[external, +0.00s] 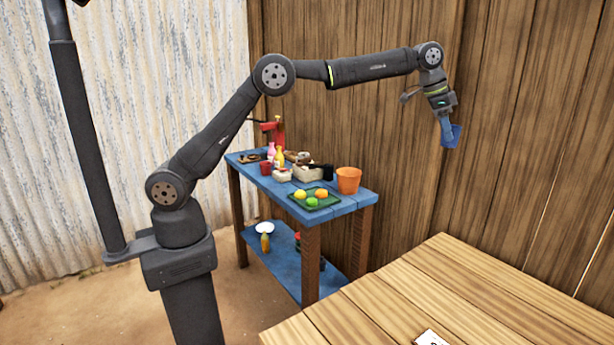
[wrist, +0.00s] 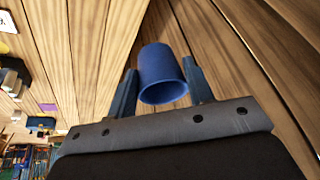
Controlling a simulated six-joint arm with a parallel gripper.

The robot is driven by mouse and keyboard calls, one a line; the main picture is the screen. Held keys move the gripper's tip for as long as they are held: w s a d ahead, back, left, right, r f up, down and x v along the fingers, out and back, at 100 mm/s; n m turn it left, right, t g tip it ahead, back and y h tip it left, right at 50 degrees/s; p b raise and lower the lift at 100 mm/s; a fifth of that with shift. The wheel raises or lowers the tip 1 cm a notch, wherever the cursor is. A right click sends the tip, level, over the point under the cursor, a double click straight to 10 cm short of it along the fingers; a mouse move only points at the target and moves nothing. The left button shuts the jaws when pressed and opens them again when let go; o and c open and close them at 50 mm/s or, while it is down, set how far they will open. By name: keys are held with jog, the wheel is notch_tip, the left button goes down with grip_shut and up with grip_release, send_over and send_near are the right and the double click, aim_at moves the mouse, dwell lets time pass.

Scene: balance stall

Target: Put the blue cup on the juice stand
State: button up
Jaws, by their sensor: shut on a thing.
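The blue cup (external: 454,138) is held in the air by my gripper (external: 446,119), in front of the plank wall, and looks tilted. In the wrist view the blue cup (wrist: 162,72) sits between the two fingers of my gripper (wrist: 159,68), its open rim towards the gripper's palm. My gripper is shut on it. A blue-topped table (external: 345,201), seemingly the juice stand, stands left of and lower than the cup. It carries fruit and a red press-like device (external: 272,132). No surface is under the cup at close range.
The blue tabletop is crowded: a green tray (external: 314,203) of fruit, an orange bucket (external: 348,180), a red cup (external: 265,168), bottles and boxes. A wooden counter (external: 470,290) fills the lower right, with a white card (external: 431,339). The plank wall (external: 510,130) is close behind my gripper.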

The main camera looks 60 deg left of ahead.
jog(key=w+a+r+n+y, duration=0.1)
jog(key=w+a+r+n, duration=0.1)
jog(key=a, duration=1)
jog(key=w+a+r+n+t+y, duration=0.1)
jog(key=w+a+r+n, duration=0.1)
jog(key=a, duration=1)
jog(key=w+a+r+n, duration=0.2)
jog(key=a, duration=1)
jog(key=s+a+f+n+y, duration=0.1)
jog(key=s+a+f+n, duration=0.2)
jog(key=a, duration=1)
jog(key=a+f+n+y, duration=0.15)
jog(key=a+f, duration=0.35)
jog(key=a, duration=0.9)
jog(key=n+g+y, duration=0.2)
jog(key=n, duration=0.6)
send_over(235, 158)
jog(key=d, duration=0.1)
jog(key=f, duration=2.3)
jog(key=shift+s+d+f, duration=0.1)
jog(key=shift+s+f, duration=0.2)
jog(key=shift+s, duration=0.1)
jog(key=shift+f, duration=2)
jog(key=shift+f, duration=0.1)
